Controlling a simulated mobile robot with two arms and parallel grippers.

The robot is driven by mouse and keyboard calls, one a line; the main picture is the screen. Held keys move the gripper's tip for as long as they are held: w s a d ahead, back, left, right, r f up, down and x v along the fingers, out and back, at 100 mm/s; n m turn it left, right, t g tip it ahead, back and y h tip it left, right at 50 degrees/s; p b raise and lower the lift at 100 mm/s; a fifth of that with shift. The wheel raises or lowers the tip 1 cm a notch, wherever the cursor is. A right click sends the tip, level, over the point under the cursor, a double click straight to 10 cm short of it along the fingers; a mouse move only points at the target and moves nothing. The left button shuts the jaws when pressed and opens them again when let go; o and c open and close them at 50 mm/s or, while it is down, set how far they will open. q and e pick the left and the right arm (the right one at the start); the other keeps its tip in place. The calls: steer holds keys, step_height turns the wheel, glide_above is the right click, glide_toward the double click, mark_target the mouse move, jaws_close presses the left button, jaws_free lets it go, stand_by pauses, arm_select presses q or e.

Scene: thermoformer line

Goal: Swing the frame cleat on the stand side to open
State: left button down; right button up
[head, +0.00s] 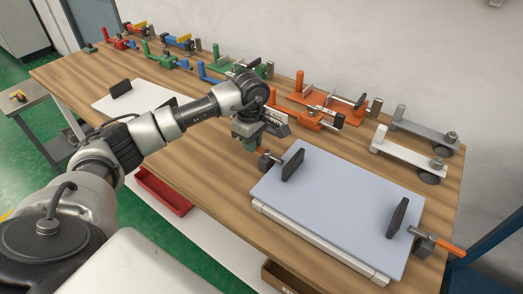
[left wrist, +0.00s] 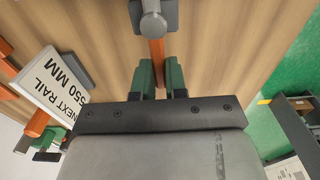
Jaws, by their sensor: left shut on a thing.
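A pale blue-grey panel (head: 340,205) lies on a white base at the front right of the bench. A cleat with a black pad (head: 293,165) is at its left edge. A second cleat with a black pad (head: 397,218) is at its right edge, with an orange handle (head: 449,247) pointing outward. My left gripper (head: 260,150) is at the left cleat. In the left wrist view, its green fingers (left wrist: 160,80) are shut on the cleat's orange handle (left wrist: 157,52), with a grey pivot (left wrist: 153,24) beyond. The fingers partly hide the handle. My right gripper is out of view.
Orange clamps (head: 318,118), grey bar fixtures (head: 410,152) and green and blue clamps (head: 225,65) stand along the back of the bench (head: 225,185). A label reading "NEXT RAIL 550 MM" (left wrist: 62,85) is close to my gripper. A white board (head: 130,98) lies at left.

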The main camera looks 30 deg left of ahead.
arm_select(q)
steer(key=shift+w+d+f+m+b, duration=0.15)
steer(key=shift+w+m+b, duration=0.25)
steer(key=shift+m+b, duration=0.35)
steer(key=shift+w+m, duration=0.2)
steer(key=shift+m, duration=0.35)
steer(key=shift+w+r+m, duration=0.15)
steer(key=shift+r+m, duration=0.05)
steer(key=shift+m, duration=0.4)
steer(key=shift+d+b, duration=0.1)
steer(key=shift+b, duration=0.2)
steer(key=shift+w+d+f+m+b, duration=0.2)
steer(key=shift+w+m+b, duration=0.35)
steer(key=shift+m, duration=0.45)
steer(key=shift+w+d+r+m, duration=0.1)
steer(key=shift+d+r+m, duration=0.05)
steer(key=shift+m, duration=0.65)
